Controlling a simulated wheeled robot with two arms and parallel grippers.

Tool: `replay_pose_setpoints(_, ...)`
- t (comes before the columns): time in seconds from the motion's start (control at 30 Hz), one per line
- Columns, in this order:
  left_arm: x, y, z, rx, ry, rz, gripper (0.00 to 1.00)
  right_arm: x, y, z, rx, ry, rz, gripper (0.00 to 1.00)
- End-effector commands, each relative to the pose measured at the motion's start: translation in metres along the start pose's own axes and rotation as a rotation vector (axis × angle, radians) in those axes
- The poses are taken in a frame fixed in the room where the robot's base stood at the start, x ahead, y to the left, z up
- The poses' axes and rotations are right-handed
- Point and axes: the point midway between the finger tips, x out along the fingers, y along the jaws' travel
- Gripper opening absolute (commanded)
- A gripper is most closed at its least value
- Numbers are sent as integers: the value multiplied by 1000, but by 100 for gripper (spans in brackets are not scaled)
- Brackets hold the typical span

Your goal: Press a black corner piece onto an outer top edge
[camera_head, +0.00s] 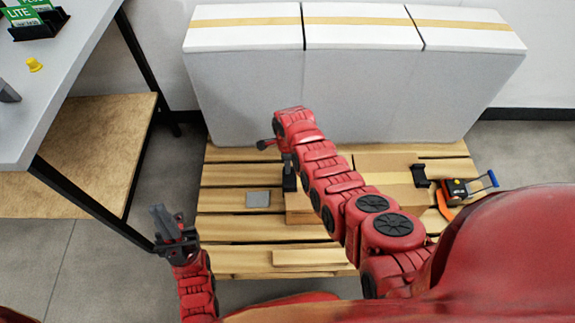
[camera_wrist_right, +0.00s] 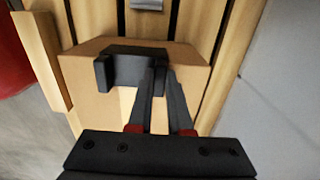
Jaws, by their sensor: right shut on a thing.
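A black corner piece (camera_wrist_right: 136,66) lies along an outer top edge of a cardboard box (camera_wrist_right: 110,100) in the right wrist view. My right gripper (camera_wrist_right: 158,82) is shut on the piece's right end. In the head view the black piece (camera_head: 289,182) shows beside my right arm, and part of the box (camera_head: 300,207) shows below; the arm hides the rest. I cannot tell whether the piece is fully seated. My left gripper (camera_head: 170,218) is open and empty, left of the pallet. Another black corner piece (camera_head: 420,176) is at a second box (camera_head: 385,163) on the right.
The boxes rest on a wooden pallet (camera_head: 228,225). A flat grey plate (camera_head: 258,199) lies left of the near box. A large grey-white block (camera_head: 250,90) stands along the back. An orange-and-black strapping tool (camera_head: 455,188) sits at right. A table (camera_head: 60,95) is at left.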

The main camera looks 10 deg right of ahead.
Motion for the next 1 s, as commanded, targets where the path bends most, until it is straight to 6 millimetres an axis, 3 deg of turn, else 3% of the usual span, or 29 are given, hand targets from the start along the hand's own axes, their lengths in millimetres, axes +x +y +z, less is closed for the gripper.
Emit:
replay_pose_setpoints(0.2,0,0,0,0,0,0,0,0,0,0,0,0,0,0)
replay_pose_setpoints(0.23,0,0,0,0,0,0,0,0,0,0,0,0,0,19)
replay_pose_setpoints(0.43,0,0,0,0,0,0,0,0,0,0,0,0,0,52)
replay_pose_setpoints(0.77,2,0,0,0,0,0,0,-2,0,0,0,0,-1,52)
replay_pose_setpoints(1.0,16,-1,-3,0,0,0,0,-19,0,0,0,0,-1,52)
